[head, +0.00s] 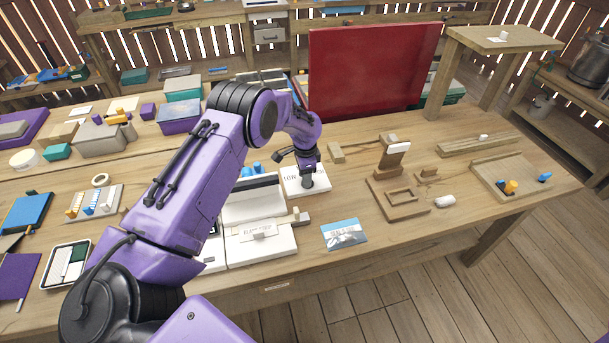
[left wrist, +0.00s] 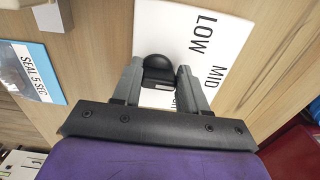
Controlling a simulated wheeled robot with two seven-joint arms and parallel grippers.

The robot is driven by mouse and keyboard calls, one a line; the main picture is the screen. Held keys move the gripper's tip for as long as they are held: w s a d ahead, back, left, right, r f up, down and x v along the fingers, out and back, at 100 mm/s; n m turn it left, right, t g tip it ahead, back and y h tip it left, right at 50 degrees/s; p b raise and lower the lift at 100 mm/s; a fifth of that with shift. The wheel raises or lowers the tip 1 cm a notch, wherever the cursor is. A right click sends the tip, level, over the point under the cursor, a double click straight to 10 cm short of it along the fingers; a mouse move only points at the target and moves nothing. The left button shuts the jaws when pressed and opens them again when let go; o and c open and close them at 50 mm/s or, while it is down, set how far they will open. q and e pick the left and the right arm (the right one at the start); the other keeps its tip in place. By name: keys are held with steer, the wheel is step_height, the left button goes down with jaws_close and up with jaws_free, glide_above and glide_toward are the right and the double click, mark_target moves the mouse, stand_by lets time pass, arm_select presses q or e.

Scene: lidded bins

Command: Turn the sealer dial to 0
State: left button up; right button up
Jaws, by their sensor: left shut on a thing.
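The dial is a black knob (left wrist: 157,62) on a white panel (left wrist: 205,28) marked LOW and MID in the left wrist view. More lettering on the panel is partly hidden by a finger. The panel also shows in the head view (head: 291,181), at the right end of the white sealer (head: 262,246). My left gripper (head: 314,184) points down at this panel. In the left wrist view its fingers (left wrist: 158,82) stand on either side of the knob and are shut on it. I cannot tell the dial's exact setting. My right gripper is not in view.
A blue and white card (head: 344,234) lies in front of the sealer; it reads SEAL 5 SEC in the left wrist view (left wrist: 32,72). A wooden stand (head: 395,160) is to the right. A large red panel (head: 365,70) stands behind. Trays and boxes crowd the left.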

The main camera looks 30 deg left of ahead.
arm_select(q)
steer(key=shift+d+n, duration=0.1)
steer(key=shift+n, duration=0.2)
steer(key=n, duration=0.4)
steer(key=shift+s+d, duration=0.1)
steer(key=shift+d, duration=0.05)
steer(key=n, duration=0.5)
steer(key=shift+d+n, duration=0.15)
steer(key=shift+n, duration=0.15)
stand_by(0.4)
steer(key=o, duration=0.8)
steer(key=shift+c, duration=0.2)
steer(key=o, duration=0.3)
steer(key=shift+f, duration=0.1)
